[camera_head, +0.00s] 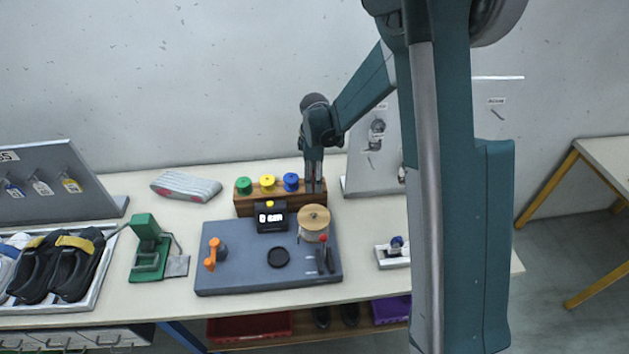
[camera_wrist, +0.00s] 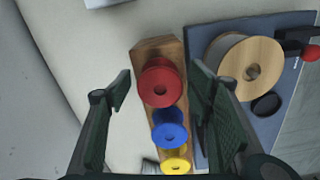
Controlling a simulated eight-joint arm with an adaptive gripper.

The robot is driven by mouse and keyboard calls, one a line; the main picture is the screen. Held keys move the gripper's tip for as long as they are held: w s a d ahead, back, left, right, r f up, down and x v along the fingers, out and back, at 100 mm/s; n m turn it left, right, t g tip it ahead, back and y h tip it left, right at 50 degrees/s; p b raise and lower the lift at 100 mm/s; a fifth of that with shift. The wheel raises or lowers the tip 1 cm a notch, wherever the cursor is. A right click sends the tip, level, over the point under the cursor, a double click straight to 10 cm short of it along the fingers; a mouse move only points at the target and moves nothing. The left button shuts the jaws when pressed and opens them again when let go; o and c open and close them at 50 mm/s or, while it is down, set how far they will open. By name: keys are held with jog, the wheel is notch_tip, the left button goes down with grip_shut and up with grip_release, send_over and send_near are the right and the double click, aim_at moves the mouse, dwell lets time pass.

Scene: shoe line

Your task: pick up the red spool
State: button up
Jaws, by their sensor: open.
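The red spool (camera_wrist: 160,84) sits at the end of a wooden rack (camera_wrist: 150,48), beside a blue spool (camera_wrist: 169,130) and a yellow spool (camera_wrist: 175,164). My gripper (camera_wrist: 162,88) is open above the rack in the wrist view, one finger on each side of the red spool, with gaps between. In the head view my gripper (camera_head: 314,188) points down at the right end of the rack (camera_head: 262,204) and hides the red spool. The green spool (camera_head: 243,186), yellow and blue spools stand left of it there.
A grey-blue mat (camera_head: 225,278) in front of the rack carries a black display box (camera_head: 271,221), a large wooden spool (camera_head: 313,220), an orange-handled tool (camera_head: 212,256) and a red-tipped tool (camera_head: 323,240). A panel (camera_head: 365,178) stands behind on the right.

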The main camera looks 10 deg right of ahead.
jog(key=c, duration=1)
jog(key=shift+r, duration=0.15)
jog(key=shift+r+b, duration=0.35)
jog(key=shift+r, duration=4.55)
